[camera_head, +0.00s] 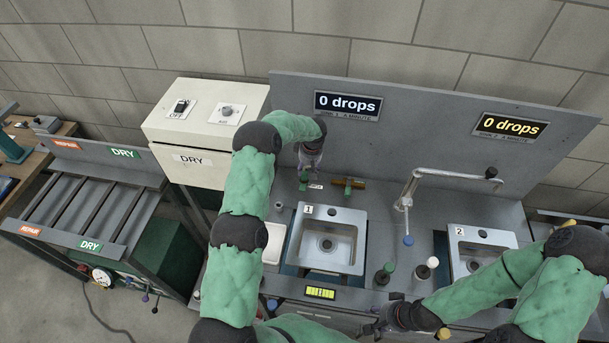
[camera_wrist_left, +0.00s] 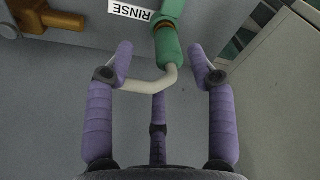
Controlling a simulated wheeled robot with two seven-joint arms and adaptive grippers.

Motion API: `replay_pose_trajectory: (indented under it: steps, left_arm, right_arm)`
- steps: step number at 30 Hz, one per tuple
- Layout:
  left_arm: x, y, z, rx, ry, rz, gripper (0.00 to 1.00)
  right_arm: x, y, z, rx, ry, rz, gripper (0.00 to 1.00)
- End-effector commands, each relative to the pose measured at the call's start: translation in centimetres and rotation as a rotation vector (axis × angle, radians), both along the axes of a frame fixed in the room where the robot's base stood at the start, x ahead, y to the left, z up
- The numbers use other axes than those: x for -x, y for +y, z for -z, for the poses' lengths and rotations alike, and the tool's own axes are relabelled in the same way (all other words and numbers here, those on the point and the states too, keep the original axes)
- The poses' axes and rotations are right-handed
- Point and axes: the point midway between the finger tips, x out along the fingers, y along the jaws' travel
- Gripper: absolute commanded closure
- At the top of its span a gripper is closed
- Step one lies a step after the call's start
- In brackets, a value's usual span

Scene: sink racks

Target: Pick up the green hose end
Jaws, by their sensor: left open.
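The green hose end (camera_wrist_left: 169,48) shows in the left wrist view beside the RINSE label, with a cream curved tube running from its lower end. In the head view a small green piece (camera_head: 304,180) shows just below my left gripper (camera_head: 309,163), partly hidden by it. The fingertips are near the hose end's lower part; contact is not visible. My right gripper (camera_head: 385,321) is low in front of the sinks, too small to judge.
Sink 1 (camera_head: 348,213) and sink 2 (camera_head: 456,233) are set in the grey counter, with a faucet (camera_head: 412,186) between them. A brass fitting (camera_head: 357,183) is right of the hose end. A control box (camera_head: 190,151) and a DRY rack (camera_head: 62,246) stand left.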

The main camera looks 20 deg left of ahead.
Motion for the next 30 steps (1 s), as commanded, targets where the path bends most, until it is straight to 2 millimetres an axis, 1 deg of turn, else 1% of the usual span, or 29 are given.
replay_pose_trajectory:
  steps: [5, 10, 15, 19, 25, 26, 27, 29, 30]
  left_arm:
    - [0.0, 0.5, 1.1, 0.000, 0.001, -0.001, 0.44]
    - [0.1, 1.4, 3.1, 0.001, 0.001, -0.002, 0.44]
    - [-0.1, 1.5, 4.8, 0.000, 0.000, 0.000, 0.44]
    - [-0.1, 1.6, 5.1, 0.000, -0.001, 0.000, 0.44]
    - [-0.1, 1.6, 5.2, -0.001, -0.001, 0.000, 0.44]
    - [-0.1, 1.6, 5.2, 0.000, 0.000, 0.000, 0.53]
    - [-0.1, 1.6, 5.2, 0.000, 0.000, 0.000, 0.64]
    - [-0.1, 1.6, 5.2, 0.000, 0.000, 0.000, 0.81]
    - [-0.1, 1.6, 5.2, -0.001, -0.001, 0.000, 0.92]
  right_arm:
    - [0.0, 0.0, -0.2, 0.000, -0.001, 0.000, 0.60]
    - [0.0, 0.0, -0.7, 0.000, -0.001, 0.000, 0.60]
    - [0.0, 0.0, -0.8, 0.000, -0.001, 0.000, 0.60]
    - [0.0, 0.0, -0.8, 0.000, -0.001, 0.000, 0.60]
    - [0.0, 0.0, -0.8, 0.000, -0.001, 0.000, 0.60]
    - [0.0, 0.0, -0.8, 0.000, -0.001, 0.000, 0.60]
    - [0.0, 0.0, -0.8, 0.000, -0.001, 0.000, 0.60]
    - [0.0, 0.0, -0.8, 0.000, -0.001, 0.000, 0.60]
    - [0.0, 0.0, -0.8, 0.000, -0.001, 0.000, 0.60]
